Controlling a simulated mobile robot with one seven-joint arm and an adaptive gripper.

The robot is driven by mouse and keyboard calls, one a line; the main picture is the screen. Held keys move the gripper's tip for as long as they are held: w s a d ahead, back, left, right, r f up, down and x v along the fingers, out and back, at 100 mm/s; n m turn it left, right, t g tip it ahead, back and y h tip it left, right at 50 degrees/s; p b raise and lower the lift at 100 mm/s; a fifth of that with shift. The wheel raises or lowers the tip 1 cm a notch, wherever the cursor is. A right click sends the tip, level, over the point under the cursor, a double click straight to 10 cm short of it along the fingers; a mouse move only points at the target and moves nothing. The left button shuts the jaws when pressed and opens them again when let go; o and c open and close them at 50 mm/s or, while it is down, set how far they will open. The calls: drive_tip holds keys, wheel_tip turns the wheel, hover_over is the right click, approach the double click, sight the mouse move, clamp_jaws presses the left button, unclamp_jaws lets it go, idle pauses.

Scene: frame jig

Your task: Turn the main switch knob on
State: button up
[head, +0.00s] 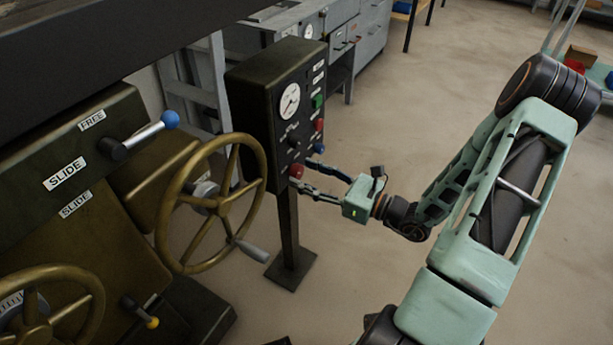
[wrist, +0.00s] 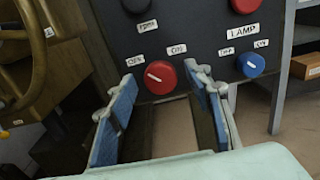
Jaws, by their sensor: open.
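A red knob (wrist: 160,77) with OFF and ON labels above it sits at the lower part of the dark control panel (head: 268,160). Its white pointer mark leans up and left, toward OFF. The knob also shows in the head view (head: 296,171). No name label for it is visible. My gripper (head: 307,174) is open in front of the panel's lower end. In the wrist view, its blue-padded fingers (wrist: 162,92) stand to the left and right of the red knob, with nothing held between them. I cannot tell how far the fingertips are from the panel face.
A blue LAMP knob (wrist: 250,65) sits right of the red knob, close to my right finger. A black knob (wrist: 137,4) and another red control (wrist: 244,4) are above. A brass handwheel (head: 168,222) stands left of the panel. The floor at right is open.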

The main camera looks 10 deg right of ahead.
drive_tip(key=shift+w+a, duration=0.15)
drive_tip(key=c, duration=1.1)
